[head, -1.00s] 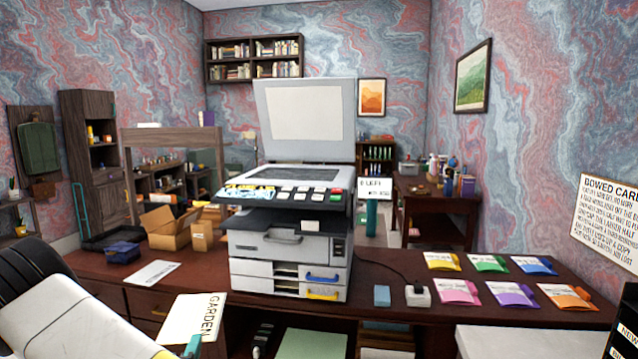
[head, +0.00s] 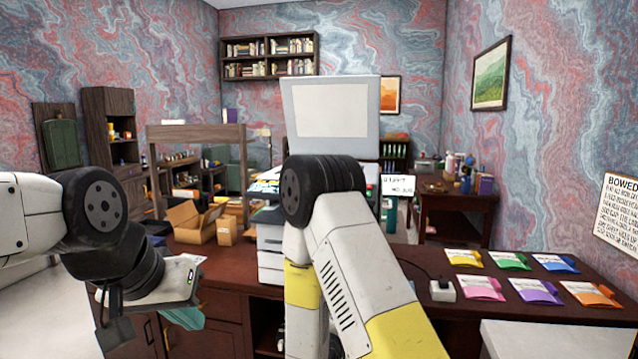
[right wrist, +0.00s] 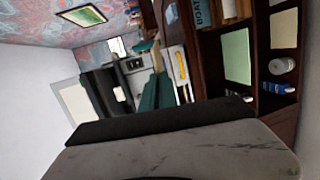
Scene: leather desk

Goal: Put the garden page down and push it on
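The word GARDEN is not readable in any current view, so I cannot pick out the garden page for sure.
An open cardboard box (head: 192,222) stands behind at the left. In the right wrist view, a green sheet (right wrist: 236,56) lies on a lower shelf.

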